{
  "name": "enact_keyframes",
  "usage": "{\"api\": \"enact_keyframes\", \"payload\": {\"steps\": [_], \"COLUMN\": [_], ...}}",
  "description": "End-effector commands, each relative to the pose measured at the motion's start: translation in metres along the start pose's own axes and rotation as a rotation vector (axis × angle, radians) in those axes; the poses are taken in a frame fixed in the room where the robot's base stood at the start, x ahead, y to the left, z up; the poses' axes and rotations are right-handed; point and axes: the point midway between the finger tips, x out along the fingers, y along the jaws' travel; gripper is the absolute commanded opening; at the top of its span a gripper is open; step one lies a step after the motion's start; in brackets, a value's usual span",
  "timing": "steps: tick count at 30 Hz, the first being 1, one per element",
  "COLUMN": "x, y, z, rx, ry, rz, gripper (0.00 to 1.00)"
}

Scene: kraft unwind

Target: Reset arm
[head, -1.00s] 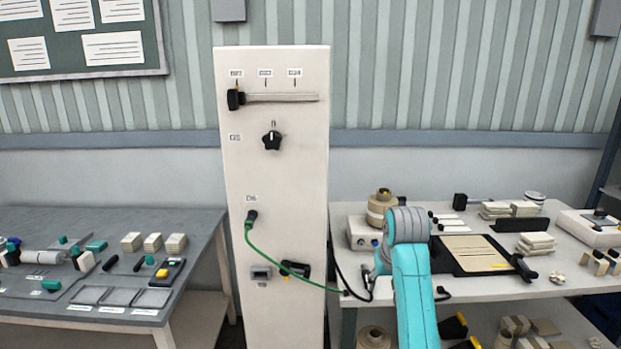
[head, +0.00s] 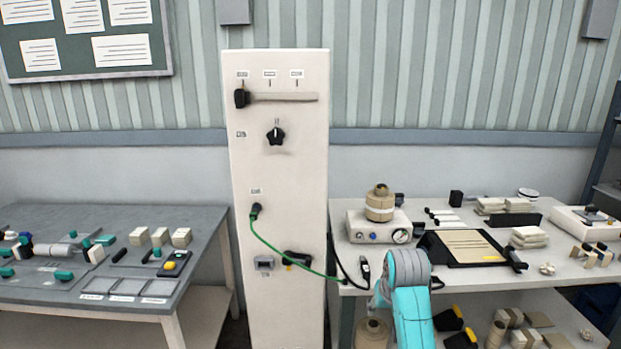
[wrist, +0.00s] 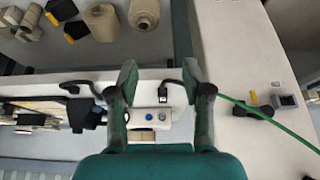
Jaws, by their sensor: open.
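My teal arm shows at the lower right of the head view, in front of the right table; its gripper end is hidden there behind or below the arm. Beyond and between the fingers lie the table edge and a pale box with a blue knob (wrist: 150,118). A black cable plug (wrist: 174,88) lies close to the right finger, and I cannot tell whether they touch.
A white panel (head: 285,190) with a slider, a black knob (head: 275,136) and a plugged green cable (head: 285,258) stands left of my arm. The right table (head: 470,276) holds a gauge box (head: 360,229) and a black clipboard (head: 430,248). A grey table (head: 205,235) stands at left.

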Motion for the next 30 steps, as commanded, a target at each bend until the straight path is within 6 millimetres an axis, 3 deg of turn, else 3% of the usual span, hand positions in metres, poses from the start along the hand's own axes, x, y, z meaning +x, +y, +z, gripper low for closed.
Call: {"api": "enact_keyframes", "payload": {"steps": [8, 16, 24, 30], "x": [0.054, 0.102, 0.121, 0.117], "y": [0.001, 0.002, 0.002, 0.003], "z": [0.060, 0.147, 0.237, 0.303], "rx": [0.000, 0.000, -0.001, -0.001], "ry": [0.064, 0.166, 0.268, 0.344], "rz": [0.000, -0.001, -0.001, -0.001], "gripper": [0.49, 0.49, 0.49, 0.49]}}
